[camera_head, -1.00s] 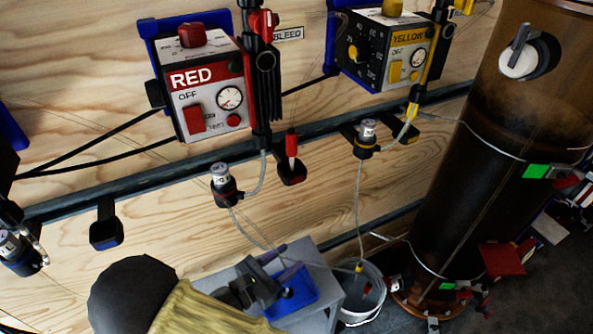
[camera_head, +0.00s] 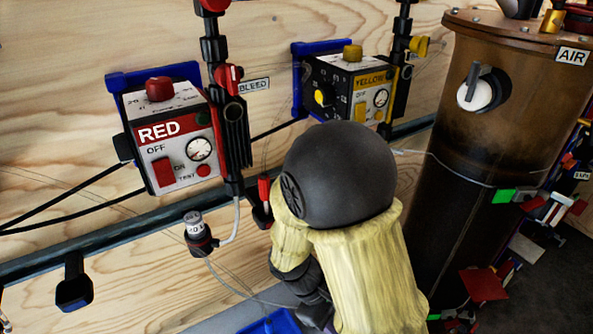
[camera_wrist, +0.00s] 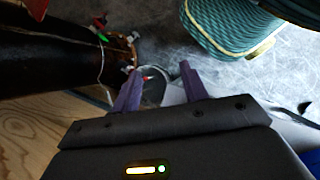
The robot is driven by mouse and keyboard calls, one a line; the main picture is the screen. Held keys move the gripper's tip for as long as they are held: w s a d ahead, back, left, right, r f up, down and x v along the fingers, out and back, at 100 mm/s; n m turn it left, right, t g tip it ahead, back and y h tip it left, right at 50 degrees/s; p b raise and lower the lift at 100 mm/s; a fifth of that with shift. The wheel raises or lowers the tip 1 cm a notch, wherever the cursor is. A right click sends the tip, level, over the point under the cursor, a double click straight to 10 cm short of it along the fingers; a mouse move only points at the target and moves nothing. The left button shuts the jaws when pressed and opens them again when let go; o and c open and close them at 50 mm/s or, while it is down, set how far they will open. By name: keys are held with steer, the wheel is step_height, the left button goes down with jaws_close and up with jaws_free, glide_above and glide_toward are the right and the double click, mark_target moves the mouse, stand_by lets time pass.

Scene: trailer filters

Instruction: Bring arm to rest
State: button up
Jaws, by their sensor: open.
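My arm, in a yellowish sleeve with a dark round joint, is folded up in the middle of the head view, in front of the wooden wall. My gripper (camera_wrist: 157,85) shows in the wrist view with its two purple fingers apart and nothing between them. Beyond the fingers, the wrist view shows a white bucket (camera_wrist: 153,88) and the foot of the brown cylinder (camera_wrist: 50,58). In the head view the gripper's fingers are hidden behind or below my arm.
The red control box (camera_head: 175,140) and the yellow control box (camera_head: 352,88) hang on the wooden wall. The tall brown cylinder (camera_head: 470,150) stands right of my arm. A blue tray (camera_head: 270,322) shows at the bottom edge.

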steer(key=w+d+r+m+t+y, duration=0.2)
steer(key=d+r+m+t+y, duration=0.2)
steer(key=d+r+m+y, duration=0.5)
step_height(320, 180, up, 32)
steer(key=a+m+h+p, duration=0.2)
steer(key=p, duration=3.1)
steer(key=shift+a+h, duration=0.4)
steer(key=shift+f, duration=0.2)
steer(key=shift+c, duration=0.8)
